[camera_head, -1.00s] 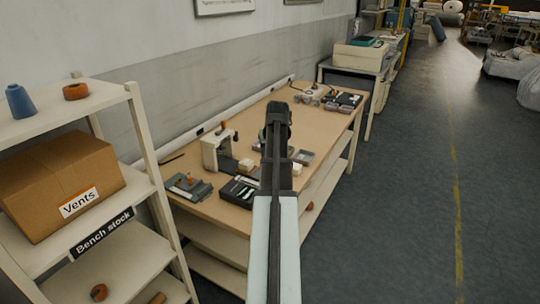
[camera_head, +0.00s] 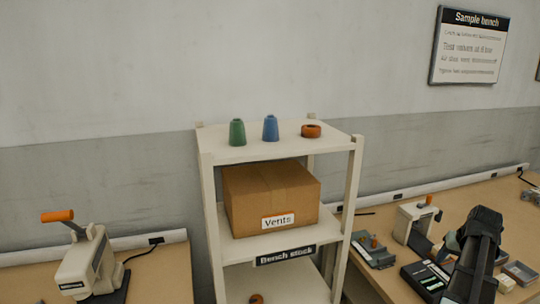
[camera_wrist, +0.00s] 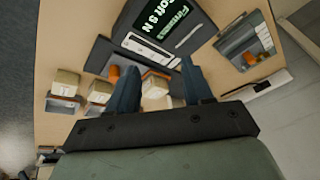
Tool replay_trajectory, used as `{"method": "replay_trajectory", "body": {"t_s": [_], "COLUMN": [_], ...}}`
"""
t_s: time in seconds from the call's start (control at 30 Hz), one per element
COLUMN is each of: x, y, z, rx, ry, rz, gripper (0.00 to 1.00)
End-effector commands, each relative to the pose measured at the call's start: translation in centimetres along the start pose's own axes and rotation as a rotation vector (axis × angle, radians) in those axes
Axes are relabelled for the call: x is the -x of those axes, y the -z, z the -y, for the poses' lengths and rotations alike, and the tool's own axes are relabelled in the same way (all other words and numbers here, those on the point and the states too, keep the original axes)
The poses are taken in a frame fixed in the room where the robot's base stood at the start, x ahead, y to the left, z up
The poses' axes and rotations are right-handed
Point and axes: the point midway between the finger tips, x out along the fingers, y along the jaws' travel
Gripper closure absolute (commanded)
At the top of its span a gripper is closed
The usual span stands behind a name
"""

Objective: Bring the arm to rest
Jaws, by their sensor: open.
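My arm (camera_head: 470,268) reaches in from the lower right of the head view, with my gripper (camera_head: 484,222) at its dark far end, above the right workbench (camera_head: 365,285). In the wrist view my gripper (camera_wrist: 158,68) shows two dark fingers spread apart with nothing held between them. The gap between fingers and blocks is hard to judge.
A white shelf rack (camera_head: 283,151) stands left of the bench, holding a Vents carton (camera_head: 255,200), green cone (camera_head: 237,133), blue cone (camera_head: 270,129) and orange ring (camera_head: 311,131). A white press (camera_head: 92,262) with an orange handle stands at far left. A grey tray (camera_wrist: 245,45) lies nearby.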

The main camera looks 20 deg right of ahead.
Motion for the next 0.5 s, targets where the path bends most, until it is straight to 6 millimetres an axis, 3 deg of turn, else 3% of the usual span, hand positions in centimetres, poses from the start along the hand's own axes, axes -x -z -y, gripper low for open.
{"method": "replay_trajectory", "body": {"t_s": [0.03, 0.1, 0.3, 0.5], "x": [-0.9, -2.1, -6.2, -11.1], "y": [-2.8, -5.3, -12.7, -17.2], "z": [3.0, 6.4, 15.1, 19.7], "rx": [0.017, 0.037, 0.097, 0.134], "ry": [0.043, 0.101, 0.232, 0.258], "rz": [0.024, 0.056, 0.177, 0.284], "gripper": [0.50, 0.50, 0.50, 0.50]}}
